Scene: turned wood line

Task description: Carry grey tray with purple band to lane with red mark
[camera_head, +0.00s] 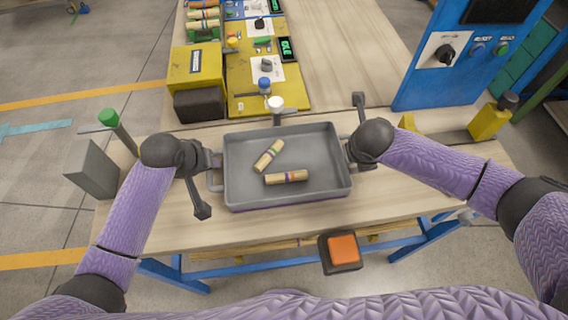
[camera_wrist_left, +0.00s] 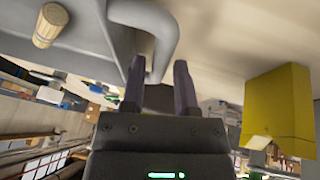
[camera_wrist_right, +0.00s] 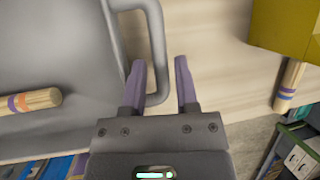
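The grey tray (camera_head: 238,190) with a purple band low on its front side sits on the wooden table near its front edge. Two banded wooden pieces, one (camera_head: 269,156) tilted and one (camera_head: 286,177) nearly level, lie in it. My left gripper (camera_head: 213,160) is at the tray's left handle (camera_wrist_left: 168,40); its fingers (camera_wrist_left: 159,72) stand apart with the handle between or just beyond them. My right gripper (camera_head: 350,157) is at the right handle (camera_wrist_right: 156,35); its fingers (camera_wrist_right: 161,62) are also apart, with gaps beside the bar. I cannot make out a lane with a red mark.
A yellow board (camera_head: 245,98) with controls, a yellow box (camera_head: 195,66) and a black block (camera_head: 199,105) stand behind the tray. A blue control cabinet (camera_head: 440,65) is at right rear. A grey plate (camera_head: 93,170) stands at left. An orange button (camera_head: 344,249) is in front.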

